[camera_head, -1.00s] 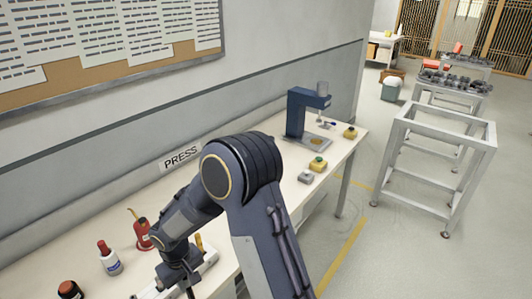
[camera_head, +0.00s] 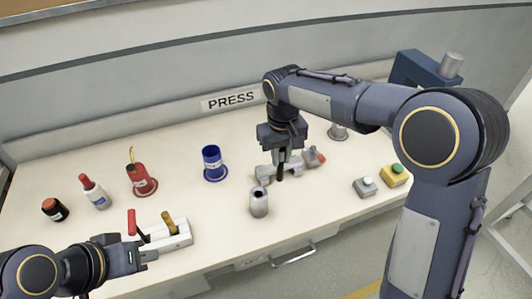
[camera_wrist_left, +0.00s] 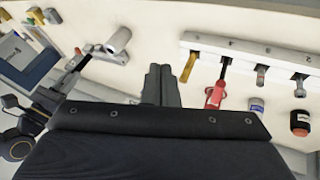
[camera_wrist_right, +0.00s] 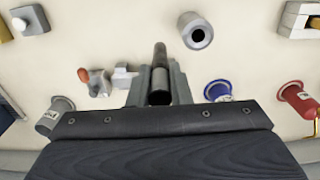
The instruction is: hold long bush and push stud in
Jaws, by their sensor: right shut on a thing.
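The long bush (camera_head: 259,201) is a grey cylinder with a dark hole in its top. It stands upright near the table's front edge and shows in the right wrist view (camera_wrist_right: 195,30), and probably lying across the left wrist view (camera_wrist_left: 118,40). My right gripper (camera_head: 283,160) is shut on the stud, a dark rod (camera_head: 281,172) hanging tip down, above and to the right of the bush and apart from it. The stud also shows between the fingers in the right wrist view (camera_wrist_right: 160,75). My left gripper (camera_head: 150,256), left of the bush, has its fingers together and empty.
A grey fixture (camera_head: 268,172) lies behind the bush. A white tool rack (camera_head: 175,236) with red and yellow handles is beside my left gripper. A blue can (camera_head: 212,163), red oiler (camera_head: 140,178) and bottles stand behind. Two button boxes (camera_head: 365,187) are at right.

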